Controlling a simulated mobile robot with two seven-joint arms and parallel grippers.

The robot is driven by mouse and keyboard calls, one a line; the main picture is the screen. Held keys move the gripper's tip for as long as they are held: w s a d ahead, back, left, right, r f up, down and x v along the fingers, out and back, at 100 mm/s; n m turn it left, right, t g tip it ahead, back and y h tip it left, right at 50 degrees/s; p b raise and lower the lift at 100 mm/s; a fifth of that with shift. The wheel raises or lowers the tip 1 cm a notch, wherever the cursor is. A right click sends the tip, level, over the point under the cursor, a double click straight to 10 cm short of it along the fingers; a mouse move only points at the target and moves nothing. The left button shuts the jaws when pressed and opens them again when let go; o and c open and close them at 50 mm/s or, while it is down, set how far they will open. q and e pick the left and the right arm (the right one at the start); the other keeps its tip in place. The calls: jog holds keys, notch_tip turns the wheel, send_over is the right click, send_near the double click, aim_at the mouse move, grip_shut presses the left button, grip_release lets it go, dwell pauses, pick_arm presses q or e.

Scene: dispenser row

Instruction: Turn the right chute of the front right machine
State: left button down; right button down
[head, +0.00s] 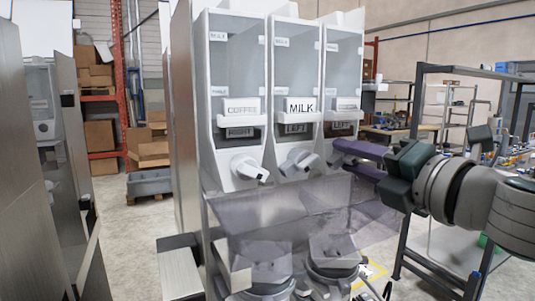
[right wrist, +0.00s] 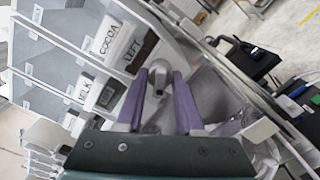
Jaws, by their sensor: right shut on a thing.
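The front machine has three clear dispensers side by side, labelled coffee (head: 241,107), milk (head: 299,106) and, at the right, cocoa (right wrist: 111,37). My right gripper (head: 336,154) reaches in from the right at the rightmost chute, below the cocoa dispenser. In the right wrist view its purple fingers (right wrist: 160,76) stand on both sides of the pale chute (right wrist: 157,86) and are shut on it. In the head view the fingers mostly hide this chute. The coffee chute (head: 249,168) and milk chute (head: 299,160) are white and tilted. My left gripper is not in view.
A clear slanted guard (head: 300,205) lies below the chutes, close under my right gripper. Another machine (head: 45,110) stands at the left. A dark metal frame (head: 416,105) stands at the right, behind my right arm. Boxes (head: 100,135) are at the back left.

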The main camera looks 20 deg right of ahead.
dwell(0.3)
jog(key=c, duration=0.9)
grip_release()
jog(key=shift+s+f, duration=0.15)
jog(key=shift+s, duration=0.3)
jog(key=shift+s+d+b, duration=0.2)
jog(key=shift+s+b, duration=0.5)
jog(key=shift+s, duration=1.55)
jog(key=shift+s+d+b, duration=0.2)
jog(key=shift+s+b, duration=0.45)
jog(key=shift+s, duration=1.6)
